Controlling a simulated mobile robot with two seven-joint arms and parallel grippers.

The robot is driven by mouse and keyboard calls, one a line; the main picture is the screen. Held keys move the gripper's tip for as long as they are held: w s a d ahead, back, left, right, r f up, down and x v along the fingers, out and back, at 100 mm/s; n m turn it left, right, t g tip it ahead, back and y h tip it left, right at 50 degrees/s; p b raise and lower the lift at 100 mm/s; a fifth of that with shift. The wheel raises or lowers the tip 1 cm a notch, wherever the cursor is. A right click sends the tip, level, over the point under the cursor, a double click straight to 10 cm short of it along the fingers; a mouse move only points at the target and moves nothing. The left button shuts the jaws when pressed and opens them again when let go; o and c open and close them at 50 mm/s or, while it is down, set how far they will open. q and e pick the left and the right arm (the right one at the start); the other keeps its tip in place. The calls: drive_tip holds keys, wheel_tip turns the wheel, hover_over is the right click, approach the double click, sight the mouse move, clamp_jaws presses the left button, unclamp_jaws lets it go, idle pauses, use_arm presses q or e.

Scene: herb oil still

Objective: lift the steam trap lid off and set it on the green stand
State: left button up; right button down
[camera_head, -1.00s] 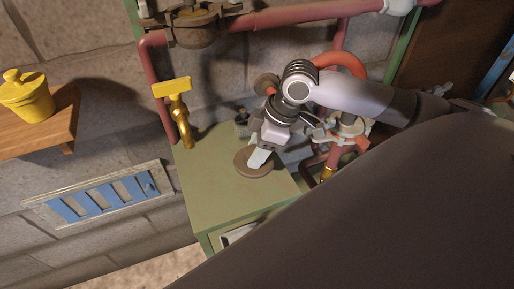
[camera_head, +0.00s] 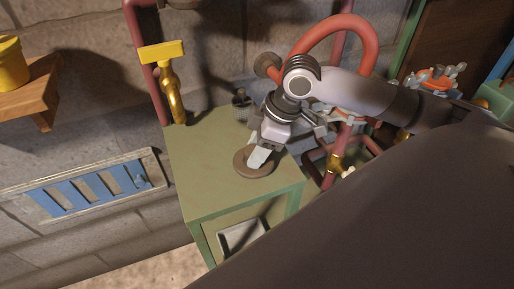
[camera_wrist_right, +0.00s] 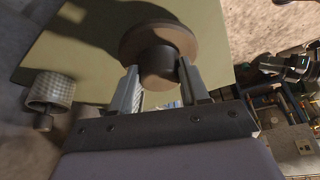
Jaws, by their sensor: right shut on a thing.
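The steam trap lid (camera_head: 257,172) is a brown round disc with a knob. It is at the top of the green stand (camera_head: 205,170), near its right part; whether it rests fully on the surface I cannot tell. My right gripper (camera_head: 259,157) is shut on the lid's knob from above. In the right wrist view the lid (camera_wrist_right: 145,36) lies beyond the fingertips, its knob between the two fingers (camera_wrist_right: 158,85), with the green top (camera_wrist_right: 75,45) behind it. My left gripper is not in view.
A small ridged grey fitting (camera_head: 242,106) is at the stand's back edge, also in the wrist view (camera_wrist_right: 50,90). A yellow tap (camera_head: 172,88) is at the back left. Red pipes (camera_head: 345,25) are behind my right arm. The stand's left top is clear.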

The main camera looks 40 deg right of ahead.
sight(268, 159)
drive_tip(key=shift+f, duration=0.5)
idle(0.3)
drive_tip(key=shift+c, duration=2.4)
unclamp_jaws()
drive_tip(key=p+v, duration=0.1)
drive_tip(key=v, duration=0.5)
drive_tip(key=shift+r, duration=0.25)
drive_tip(key=shift+s+d+r, duration=0.1)
drive_tip(key=shift+d+r, duration=0.05)
drive_tip(key=shift+r, duration=0.15)
drive_tip(key=shift+s, duration=0.1)
